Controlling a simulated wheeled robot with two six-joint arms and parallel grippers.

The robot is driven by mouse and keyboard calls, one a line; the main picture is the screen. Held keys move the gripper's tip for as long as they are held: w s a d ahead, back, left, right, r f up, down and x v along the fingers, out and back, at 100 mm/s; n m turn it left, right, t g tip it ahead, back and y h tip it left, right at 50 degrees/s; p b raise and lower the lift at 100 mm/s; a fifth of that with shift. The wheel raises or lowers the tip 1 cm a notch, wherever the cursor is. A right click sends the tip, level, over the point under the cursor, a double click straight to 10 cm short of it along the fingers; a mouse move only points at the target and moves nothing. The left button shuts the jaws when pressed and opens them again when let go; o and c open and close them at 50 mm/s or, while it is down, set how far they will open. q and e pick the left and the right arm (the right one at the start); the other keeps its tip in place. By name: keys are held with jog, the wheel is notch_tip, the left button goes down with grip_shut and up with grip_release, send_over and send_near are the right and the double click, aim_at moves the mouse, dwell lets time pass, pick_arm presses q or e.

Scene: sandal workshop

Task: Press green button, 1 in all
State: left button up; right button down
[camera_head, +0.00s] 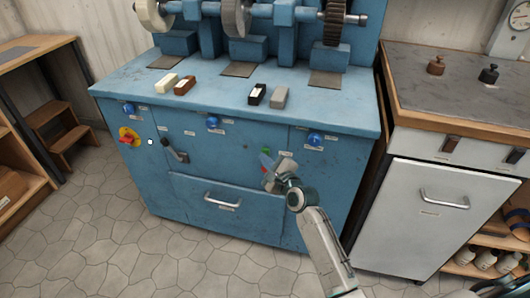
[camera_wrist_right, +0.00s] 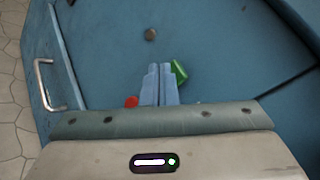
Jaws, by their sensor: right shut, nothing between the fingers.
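The green button (camera_head: 266,152) is on the blue front panel of the machine bench, just above my right gripper in the head view. In the right wrist view the green button (camera_wrist_right: 180,72) shows just right of the fingertips, partly hidden by a finger. My right gripper (camera_head: 265,161) is shut and empty, with its tips close to the panel. Its fingers also show in the right wrist view (camera_wrist_right: 160,69). I cannot tell whether a finger touches the button. My left gripper is not in view.
A red button (camera_wrist_right: 131,101) sits left of the fingers in the right wrist view. Blue knobs (camera_head: 315,138), a red-and-yellow switch (camera_head: 128,136) and a drawer handle (camera_head: 222,202) are on the same bench front. A white cabinet (camera_head: 420,220) stands at the right.

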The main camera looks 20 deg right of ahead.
jog(key=shift+w+d, duration=0.2)
jog(key=shift+w, duration=0.15)
dwell(0.7)
dwell(0.4)
jog(key=shift+s+a+p, duration=0.45)
jog(key=shift+s+p, duration=0.15)
jog(key=shift+s, duration=0.1)
jog(key=shift+a, duration=0.1)
jog(key=s+a, duration=0.1)
jog(key=s+p, duration=0.1)
jog(key=s+a+p, duration=0.1)
jog(key=s, duration=0.1)
jog(key=shift+a, duration=0.3)
dwell(0.5)
